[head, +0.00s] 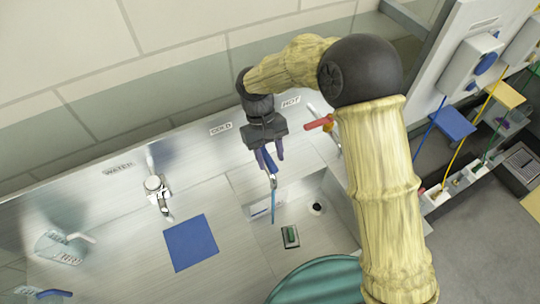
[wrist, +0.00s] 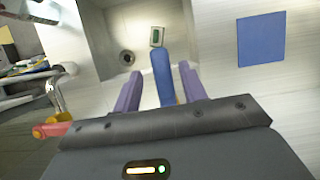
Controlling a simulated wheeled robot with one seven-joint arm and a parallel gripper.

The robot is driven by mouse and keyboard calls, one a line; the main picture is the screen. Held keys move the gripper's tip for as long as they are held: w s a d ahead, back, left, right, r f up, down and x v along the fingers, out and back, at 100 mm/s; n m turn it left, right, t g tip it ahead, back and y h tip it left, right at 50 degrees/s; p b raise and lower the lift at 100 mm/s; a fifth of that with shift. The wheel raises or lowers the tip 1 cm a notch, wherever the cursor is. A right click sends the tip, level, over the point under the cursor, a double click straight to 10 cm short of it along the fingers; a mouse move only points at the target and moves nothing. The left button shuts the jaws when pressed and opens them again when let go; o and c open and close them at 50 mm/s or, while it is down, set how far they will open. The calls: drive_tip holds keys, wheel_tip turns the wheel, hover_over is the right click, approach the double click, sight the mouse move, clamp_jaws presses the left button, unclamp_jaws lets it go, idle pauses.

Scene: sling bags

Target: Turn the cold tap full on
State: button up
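The cold tap has a blue lever (head: 271,163), which stands below the COLD label (head: 221,128) in the head view. The lever (wrist: 163,78) also shows in the wrist view, pointing away over the sink. My gripper (head: 270,160) is over the lever with its purple fingers pointing down. In the wrist view my gripper (wrist: 160,70) is open, one finger on each side of the lever, with a gap on both sides.
The hot tap's red handle (head: 319,123) is close on the right. The steel sink (head: 318,232) holds a drain (head: 317,208) and a small green item (head: 291,236). A blue square (head: 190,242) lies left on the counter. Another tap (head: 156,186) stands near the WATER label.

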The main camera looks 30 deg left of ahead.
drive_tip(key=shift+s+f, duration=0.1)
drive_tip(key=b+v, duration=0.3)
drive_tip(key=v, duration=1.4)
drive_tip(key=shift+w, duration=0.2)
